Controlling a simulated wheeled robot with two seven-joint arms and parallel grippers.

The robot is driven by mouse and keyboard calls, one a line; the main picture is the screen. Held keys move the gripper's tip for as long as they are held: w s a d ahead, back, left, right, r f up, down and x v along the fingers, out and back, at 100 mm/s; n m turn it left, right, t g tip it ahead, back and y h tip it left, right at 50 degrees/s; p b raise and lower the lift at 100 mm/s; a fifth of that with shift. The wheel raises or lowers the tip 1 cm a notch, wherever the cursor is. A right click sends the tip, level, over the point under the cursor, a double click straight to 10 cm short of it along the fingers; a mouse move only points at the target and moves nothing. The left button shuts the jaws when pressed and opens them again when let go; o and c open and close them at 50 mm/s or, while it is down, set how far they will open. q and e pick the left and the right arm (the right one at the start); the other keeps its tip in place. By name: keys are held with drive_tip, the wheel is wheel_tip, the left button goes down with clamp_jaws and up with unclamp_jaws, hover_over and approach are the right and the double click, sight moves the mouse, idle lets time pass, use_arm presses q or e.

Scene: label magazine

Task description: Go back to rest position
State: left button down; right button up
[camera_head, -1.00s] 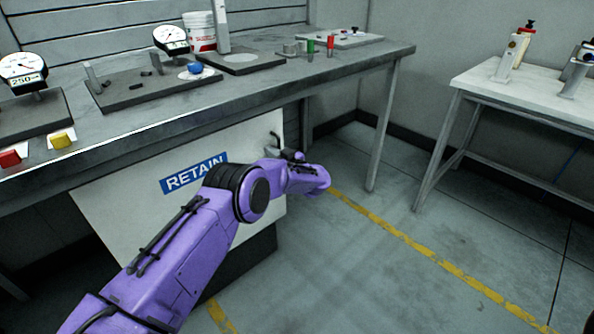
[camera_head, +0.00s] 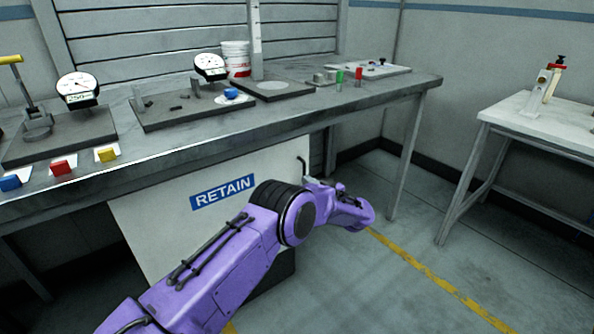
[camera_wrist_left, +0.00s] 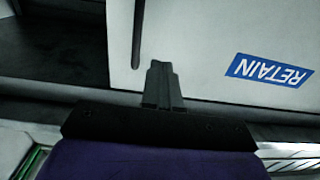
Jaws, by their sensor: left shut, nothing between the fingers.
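My left arm (camera_head: 225,265) is purple and reaches in from the lower left of the head view. It bends in front of a white panel (camera_head: 160,215) below the bench, with a blue RETAIN label (camera_head: 222,192). In the left wrist view my left gripper (camera_wrist_left: 160,68) is shut, with nothing between its fingers. It lies over the white panel, beside a dark bar handle (camera_wrist_left: 137,35). The handle (camera_head: 301,163) also shows in the head view, just above my wrist. I cannot tell the exact gap between fingers and handle. My right gripper is in neither view.
A grey bench (camera_head: 180,150) carries dial gauges (camera_head: 78,88), a white bucket (camera_head: 236,55) and coloured blocks (camera_head: 63,166) near its front edge. A second table (camera_head: 520,120) stands at the right. The floor (camera_head: 400,240) between them is clear.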

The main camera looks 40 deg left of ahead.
use_arm(q)
drive_tip(key=s+d+f+m+t+h, duration=0.2)
drive_tip(key=s+d+f+t+h, duration=0.15)
drive_tip(key=d+f+t, duration=0.4)
drive_tip(key=s+d+f+m+g+h, duration=0.2)
drive_tip(key=s+f+h, duration=0.2)
drive_tip(key=s+f, duration=0.55)
drive_tip(key=s+d+f+m+g+h, duration=0.1)
drive_tip(key=s+d+f+m+h, duration=0.2)
drive_tip(key=s+f, duration=0.65)
drive_tip(key=s+m+g+h, duration=0.1)
drive_tip(key=s+g+h, duration=0.4)
drive_tip(key=s, duration=1.9)
wheel_tip(320, 180, up, 15)
drive_tip(key=y+p, duration=0.1)
drive_tip(key=p, duration=1.4)
drive_tip(key=shift+w+a+f+g+p, duration=0.15)
drive_tip(key=shift+w+g+p, duration=0.2)
drive_tip(key=shift+g, duration=0.1)
drive_tip(key=shift+y, duration=0.25)
